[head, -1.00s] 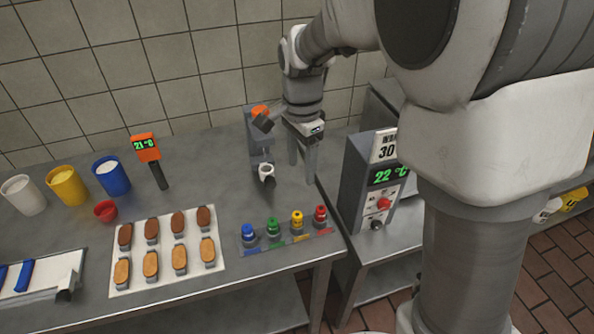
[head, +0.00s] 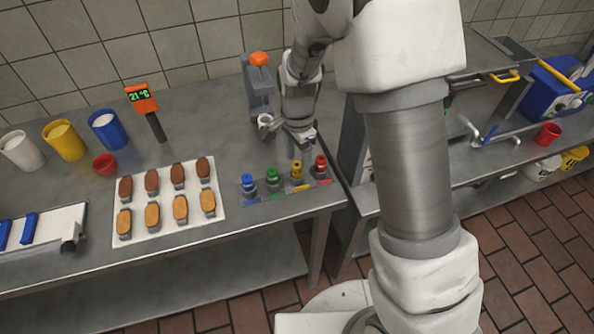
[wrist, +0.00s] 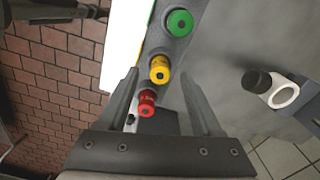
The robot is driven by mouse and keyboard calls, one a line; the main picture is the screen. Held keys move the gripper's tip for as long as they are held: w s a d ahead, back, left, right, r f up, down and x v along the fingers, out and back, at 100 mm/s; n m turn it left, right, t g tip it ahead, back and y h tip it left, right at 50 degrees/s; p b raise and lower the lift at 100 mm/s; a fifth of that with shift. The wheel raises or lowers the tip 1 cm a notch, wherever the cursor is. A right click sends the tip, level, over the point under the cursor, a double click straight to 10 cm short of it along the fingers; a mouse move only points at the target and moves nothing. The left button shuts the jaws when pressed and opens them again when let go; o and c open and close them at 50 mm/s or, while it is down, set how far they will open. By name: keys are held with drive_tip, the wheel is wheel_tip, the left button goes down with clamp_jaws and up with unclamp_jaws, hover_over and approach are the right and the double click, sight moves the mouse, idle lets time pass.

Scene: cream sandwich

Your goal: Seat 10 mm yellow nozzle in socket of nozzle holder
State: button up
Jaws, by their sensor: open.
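The yellow nozzle (head: 297,170) stands upright in a rack on the table, between the green nozzle (head: 272,177) and the red nozzle (head: 320,167). In the wrist view the yellow nozzle (wrist: 160,70) shows near the fingertips, with the red nozzle (wrist: 147,104) closer in. My gripper (head: 303,145) is open and empty, just behind the rack in the head view; it also shows in the wrist view (wrist: 160,78). A grey stand (head: 258,88) with a white ring (head: 265,120), seemingly the nozzle holder, is left of my gripper.
The blue nozzle (head: 248,184) is at the rack's left end. A tray (head: 222,214) of brown and tan biscuits lies left of the rack. An orange thermometer (head: 142,98) and cups (head: 64,140) stand farther left. The table's right edge is near the rack.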

wheel_tip(320, 180, down, 2)
drive_tip(key=shift+f, duration=0.1)
clamp_jaws()
idle(0.4)
